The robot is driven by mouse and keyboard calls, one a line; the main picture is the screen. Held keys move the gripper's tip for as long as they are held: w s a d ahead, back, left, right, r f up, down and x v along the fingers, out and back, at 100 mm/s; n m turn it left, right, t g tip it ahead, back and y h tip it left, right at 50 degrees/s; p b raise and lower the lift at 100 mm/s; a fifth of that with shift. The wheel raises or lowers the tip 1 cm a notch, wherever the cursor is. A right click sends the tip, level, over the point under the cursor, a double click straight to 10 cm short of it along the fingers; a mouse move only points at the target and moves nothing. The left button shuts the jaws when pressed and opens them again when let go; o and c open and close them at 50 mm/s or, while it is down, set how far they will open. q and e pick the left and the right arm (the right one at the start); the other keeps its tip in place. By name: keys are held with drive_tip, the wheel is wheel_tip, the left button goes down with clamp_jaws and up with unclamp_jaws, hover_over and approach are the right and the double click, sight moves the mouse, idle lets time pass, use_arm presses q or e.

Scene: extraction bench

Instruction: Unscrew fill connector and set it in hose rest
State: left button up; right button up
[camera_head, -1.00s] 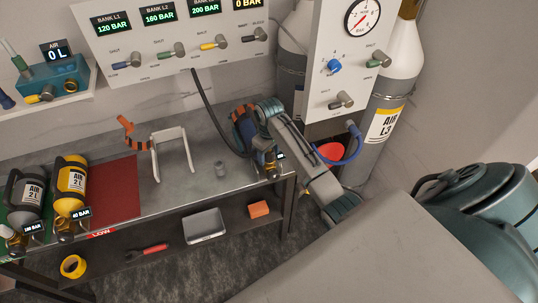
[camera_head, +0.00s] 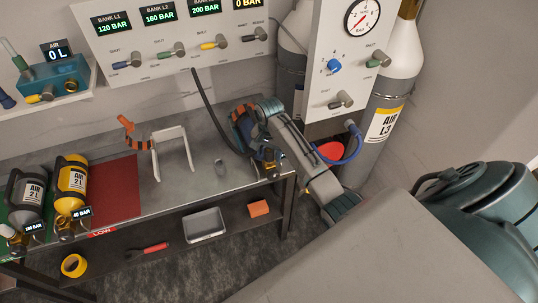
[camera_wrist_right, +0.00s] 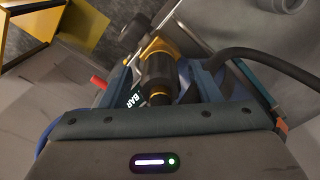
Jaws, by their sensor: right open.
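My right gripper (camera_head: 266,160) is at the right end of the bench, over a brass valve. In the right wrist view its blue jaws (camera_wrist_right: 163,86) stand apart on either side of the fill connector (camera_wrist_right: 157,72), a dark sleeve with brass parts. I cannot tell whether the jaws touch it. The black hose (camera_head: 207,110) runs down from the panel to this spot; it also shows in the right wrist view (camera_wrist_right: 260,62). My left gripper is out of view.
Two cylinders, grey (camera_head: 27,193) and yellow (camera_head: 71,181), lie at the bench's left. The control panel (camera_head: 165,30) hangs behind. The middle of the bench top is mostly clear.

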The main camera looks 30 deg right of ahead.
drive_tip(key=c, duration=1.1)
drive_tip(key=n, duration=0.6)
drive_tip(key=shift+n, duration=0.3)
drive_tip(key=n, duration=0.3)
drive_tip(key=shift+n, duration=0.4)
drive_tip(key=n, duration=1.7)
drive_tip(key=shift+r, duration=0.1)
